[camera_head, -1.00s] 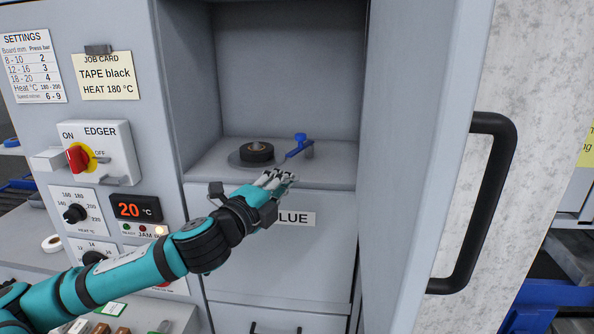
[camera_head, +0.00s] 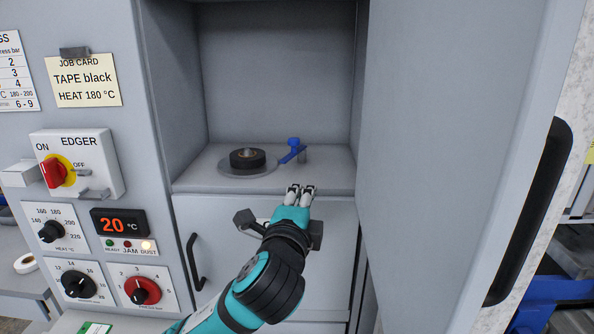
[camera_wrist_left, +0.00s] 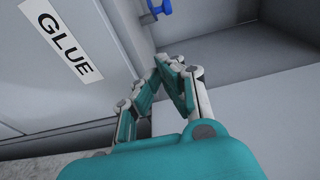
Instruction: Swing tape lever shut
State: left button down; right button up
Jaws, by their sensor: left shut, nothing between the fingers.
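The blue tape lever (camera_head: 290,153) with its upright blue knob (camera_head: 293,141) stands on the floor of the open compartment, beside a short grey post. A black tape roll (camera_head: 247,159) lies on a round grey plate just left of it. My left gripper (camera_head: 300,189) is shut and empty, at the compartment's front edge, below and in front of the lever and apart from it in the head view. In the left wrist view the fingers (camera_wrist_left: 170,62) point toward the blue knob (camera_wrist_left: 158,7), cut by the top edge. My right gripper is not in view.
The open door (camera_head: 450,150) stands close on the right, with a dark handle (camera_head: 530,210). The compartment's side wall (camera_head: 180,90) bounds the left. A GLUE-labelled front panel (camera_wrist_left: 85,65) lies below. The compartment is clear behind the roll and lever.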

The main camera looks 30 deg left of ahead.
aim_at(289, 184)
pick_arm(q)
jog(key=p+x, duration=0.2)
jog(key=x, duration=0.7)
jog(key=shift+w+a+r+p, duration=0.15)
jog(key=shift+w+p, duration=0.1)
jog(key=shift+p, duration=0.15)
jog(key=a+p, duration=0.1)
jog(key=a, duration=0.2)
jog(key=shift+w, duration=0.1)
jog(key=shift+s+a, duration=0.25)
jog(key=shift+a, duration=0.3)
jog(key=shift+w, duration=0.1)
jog(key=shift+s+a+p, duration=0.35)
jog(key=shift+s+a, duration=0.05)
jog(key=shift+a, duration=0.45)
jog(key=shift+w+d, duration=0.15)
